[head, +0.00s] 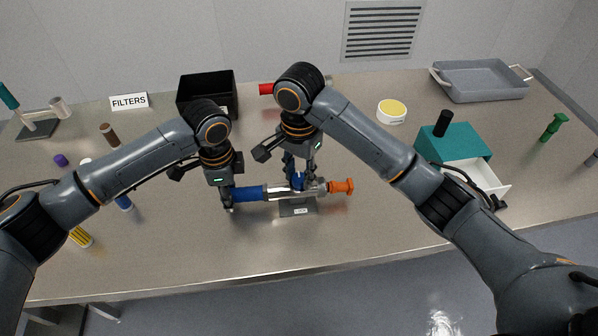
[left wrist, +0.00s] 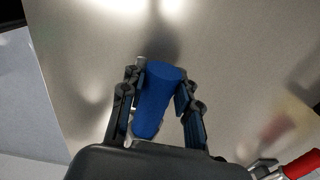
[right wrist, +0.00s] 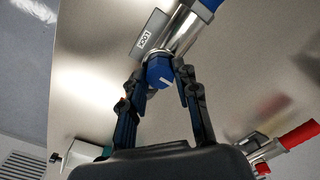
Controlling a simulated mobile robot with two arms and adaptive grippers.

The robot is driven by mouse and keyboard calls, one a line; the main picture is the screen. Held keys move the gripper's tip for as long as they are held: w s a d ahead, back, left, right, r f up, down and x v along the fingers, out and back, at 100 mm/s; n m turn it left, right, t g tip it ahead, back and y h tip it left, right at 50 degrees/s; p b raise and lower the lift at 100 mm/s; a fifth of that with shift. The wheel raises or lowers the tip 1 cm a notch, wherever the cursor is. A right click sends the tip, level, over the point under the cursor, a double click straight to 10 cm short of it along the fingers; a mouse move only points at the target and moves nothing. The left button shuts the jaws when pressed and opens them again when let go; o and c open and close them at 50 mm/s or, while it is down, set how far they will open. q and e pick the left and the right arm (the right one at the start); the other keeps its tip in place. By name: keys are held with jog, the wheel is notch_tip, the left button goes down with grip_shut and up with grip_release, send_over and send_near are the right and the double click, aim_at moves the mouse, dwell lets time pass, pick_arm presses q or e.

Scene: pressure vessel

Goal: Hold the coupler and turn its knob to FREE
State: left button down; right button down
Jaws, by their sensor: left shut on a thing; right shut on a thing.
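The coupler (head: 279,193) is a metal cylinder lying level over a small labelled stand (head: 290,210), with a blue grip at its left end and an orange fitting at its right end. My left gripper (head: 228,199) is shut on the blue grip (head: 251,194), seen between its fingers in the left wrist view (left wrist: 160,95). My right gripper (head: 297,179) points down from above and is shut on the blue knob (right wrist: 160,68), which has a white line on its face. The fingers partly hide the knob. The small label beside it in the right wrist view (right wrist: 146,40) is hard to read.
A black bin (head: 207,90) and a FILTERS sign (head: 129,101) stand behind. A teal drawer box (head: 455,147) with its drawer open and a grey tray (head: 480,82) are on the right. The table front is clear.

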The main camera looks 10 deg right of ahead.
aim_at(299, 178)
dwell(0.3)
jog(key=c, duration=1)
grip_release()
jog(key=shift+r, duration=0.15)
notch_tip(299, 178, up, 12)
jog(key=shift+f, duration=0.15)
pick_arm(q)
jog(key=c, duration=0.9)
grip_release()
notch_tip(299, 178, up, 12)
